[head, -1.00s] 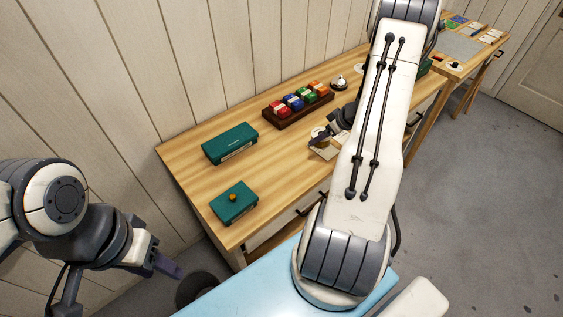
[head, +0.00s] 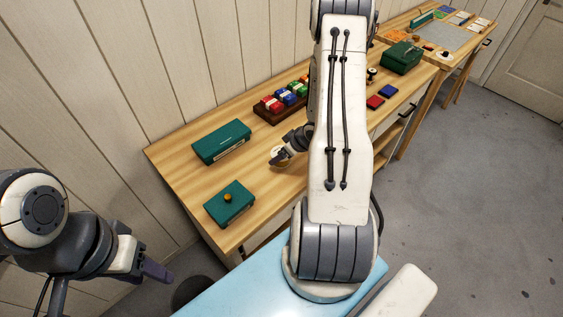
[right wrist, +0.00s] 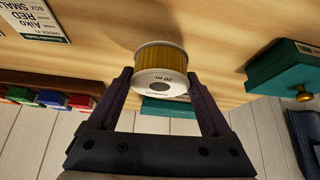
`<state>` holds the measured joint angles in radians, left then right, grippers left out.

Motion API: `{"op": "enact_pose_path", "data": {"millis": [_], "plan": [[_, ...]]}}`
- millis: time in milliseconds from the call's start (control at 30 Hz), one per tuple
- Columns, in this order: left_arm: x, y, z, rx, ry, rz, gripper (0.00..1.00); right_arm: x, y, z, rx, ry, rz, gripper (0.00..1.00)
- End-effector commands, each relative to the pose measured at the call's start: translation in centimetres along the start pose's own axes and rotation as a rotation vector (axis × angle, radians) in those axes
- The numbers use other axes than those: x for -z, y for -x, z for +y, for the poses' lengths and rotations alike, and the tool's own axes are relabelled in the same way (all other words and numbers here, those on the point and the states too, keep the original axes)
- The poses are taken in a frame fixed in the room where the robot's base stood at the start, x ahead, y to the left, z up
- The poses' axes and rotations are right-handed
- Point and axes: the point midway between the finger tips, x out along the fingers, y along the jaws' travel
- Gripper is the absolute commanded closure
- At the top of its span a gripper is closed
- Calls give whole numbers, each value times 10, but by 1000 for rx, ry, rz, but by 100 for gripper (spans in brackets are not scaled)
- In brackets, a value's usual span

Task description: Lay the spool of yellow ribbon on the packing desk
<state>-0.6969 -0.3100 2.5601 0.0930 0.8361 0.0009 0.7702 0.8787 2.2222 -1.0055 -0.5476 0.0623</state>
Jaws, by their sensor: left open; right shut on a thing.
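The spool of yellow ribbon (right wrist: 162,68) has white ends and sits between the two fingers of my right gripper (right wrist: 163,88), which is shut on it. In the head view my right gripper (head: 280,157) is over the near wooden desk (head: 262,187), right of the green boxes. The spool (head: 276,151) is mostly hidden there by the gripper. I cannot tell whether it touches the desktop. My left gripper (head: 156,272) is open and empty at lower left, off the desk.
A long green box (head: 222,142) and a small green box with a brass knob (head: 230,203) stand on the desk's left part. Red (head: 375,103) and blue (head: 388,91) pads lie farther right. Bare desktop surrounds the gripper.

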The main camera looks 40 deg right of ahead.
Motion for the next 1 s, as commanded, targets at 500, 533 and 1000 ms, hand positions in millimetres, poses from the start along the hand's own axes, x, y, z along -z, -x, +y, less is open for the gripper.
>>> {"op": "enact_pose_path", "data": {"millis": [500, 533, 1000], "plan": [[0, 7, 0, 0, -2, 0, 50, -20, -34, 0, 0, 2, 1, 73], [0, 7, 0, 0, -2, 0, 50, -20, -33, 0, 0, 2, 1, 73], [0, 5, 0, 0, -1, 0, 50, -21, -35, 0, 1, 2, 1, 0]]}}
